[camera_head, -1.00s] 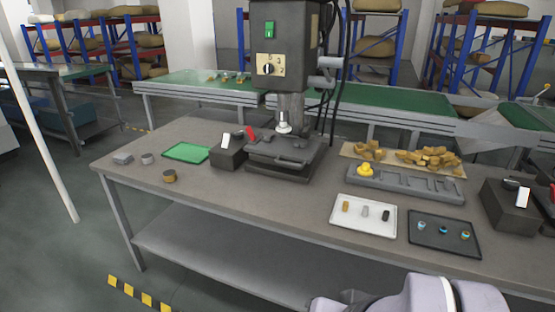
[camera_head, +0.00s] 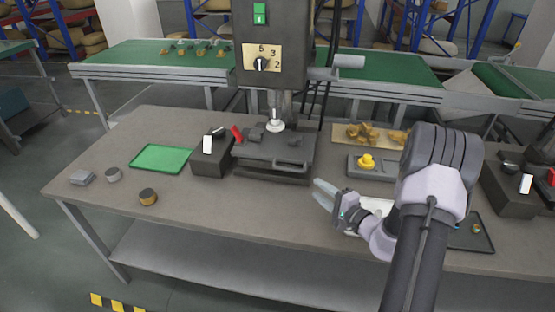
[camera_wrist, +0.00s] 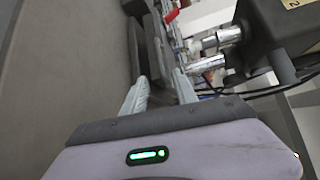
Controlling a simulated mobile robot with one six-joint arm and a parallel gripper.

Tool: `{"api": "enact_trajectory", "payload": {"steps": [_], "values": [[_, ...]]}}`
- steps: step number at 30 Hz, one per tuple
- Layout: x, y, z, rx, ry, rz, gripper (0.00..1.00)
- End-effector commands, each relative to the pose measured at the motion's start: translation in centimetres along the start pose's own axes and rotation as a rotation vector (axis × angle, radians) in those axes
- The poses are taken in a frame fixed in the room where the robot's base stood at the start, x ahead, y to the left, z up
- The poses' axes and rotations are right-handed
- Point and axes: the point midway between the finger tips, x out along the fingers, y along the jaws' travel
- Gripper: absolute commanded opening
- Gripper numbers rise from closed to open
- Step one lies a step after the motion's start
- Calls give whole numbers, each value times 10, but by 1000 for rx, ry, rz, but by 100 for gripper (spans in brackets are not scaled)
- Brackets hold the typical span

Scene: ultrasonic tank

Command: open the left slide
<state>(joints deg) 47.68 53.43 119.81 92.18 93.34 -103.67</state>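Two dark boxes with a white panel stand on the table, a left one (camera_head: 211,158) and a right one (camera_head: 508,197). The left one is beside a dark vise-like fixture (camera_head: 275,148) with a front bar handle, under the drill-press head (camera_head: 272,45). A red lever (camera_head: 237,133) shows there, and also in the wrist view (camera_wrist: 171,15). I cannot tell which part is the left slide. My gripper (camera_head: 317,190) is open and empty, in front and to the right of the fixture, apart from it. In the wrist view its fingers (camera_wrist: 159,80) are spread.
A grey rack (camera_head: 372,175) with a yellow knob and a tray of brown pieces lie at right. My arm hides most of a white tray.

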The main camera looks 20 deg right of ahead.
Motion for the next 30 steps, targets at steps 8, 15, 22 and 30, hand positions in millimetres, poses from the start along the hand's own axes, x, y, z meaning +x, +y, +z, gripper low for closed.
{"api": "enact_trajectory", "payload": {"steps": [8, 15, 22, 30], "values": [[82, 3, 4, -3, -10, 0, 35], [137, 2, 4, -1, -9, 1, 35], [159, 1, 4, 0, -7, 2, 35], [160, 0, 4, 1, -7, 2, 33]]}}
